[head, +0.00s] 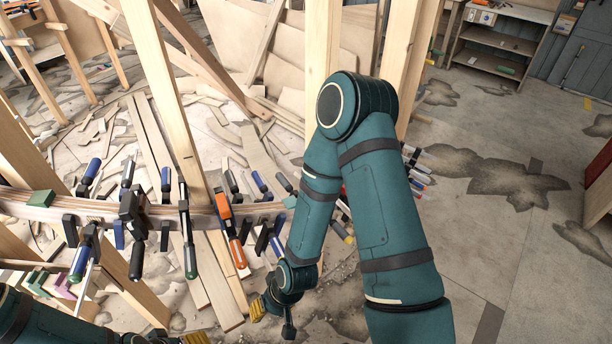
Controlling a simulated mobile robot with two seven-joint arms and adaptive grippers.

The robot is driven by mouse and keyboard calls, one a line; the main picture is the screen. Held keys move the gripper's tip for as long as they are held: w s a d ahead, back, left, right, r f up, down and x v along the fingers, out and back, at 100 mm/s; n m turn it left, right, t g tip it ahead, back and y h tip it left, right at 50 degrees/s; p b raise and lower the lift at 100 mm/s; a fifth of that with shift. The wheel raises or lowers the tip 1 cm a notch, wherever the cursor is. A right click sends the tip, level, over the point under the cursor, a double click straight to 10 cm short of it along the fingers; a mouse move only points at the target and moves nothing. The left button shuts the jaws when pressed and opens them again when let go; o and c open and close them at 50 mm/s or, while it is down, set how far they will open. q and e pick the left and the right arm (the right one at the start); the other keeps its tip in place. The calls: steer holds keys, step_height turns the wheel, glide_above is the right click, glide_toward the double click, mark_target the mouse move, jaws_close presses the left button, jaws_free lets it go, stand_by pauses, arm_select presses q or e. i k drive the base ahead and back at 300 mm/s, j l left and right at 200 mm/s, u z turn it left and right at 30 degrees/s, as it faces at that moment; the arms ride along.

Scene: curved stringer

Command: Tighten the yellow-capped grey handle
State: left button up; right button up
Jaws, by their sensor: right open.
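A handle with a yellow end (347,237) shows just right of my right forearm. It is small, its shaft looks dark grey, and my arm hides part of it. It belongs to the row of clamps along the curved wooden stringer (90,207). My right gripper (268,312) is low in the middle, below the stringer and left of that handle, apart from it. It is open, with a yellow fingertip pad showing and nothing seen in it. My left gripper (190,339) is cut off by the bottom edge, with a bit of yellow showing; its jaws cannot be made out.
Several clamps with blue, green, black and orange handles crowd the stringer, including an orange one (223,211). Upright timber posts (165,90) stand around it. Wood scraps litter the floor behind. The stained concrete floor (490,240) at right is mostly clear.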

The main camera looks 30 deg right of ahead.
mark_target(339, 231)
steer(key=l+z, duration=0.2)
steer(key=z, duration=1.1)
steer(key=k+l, duration=0.05)
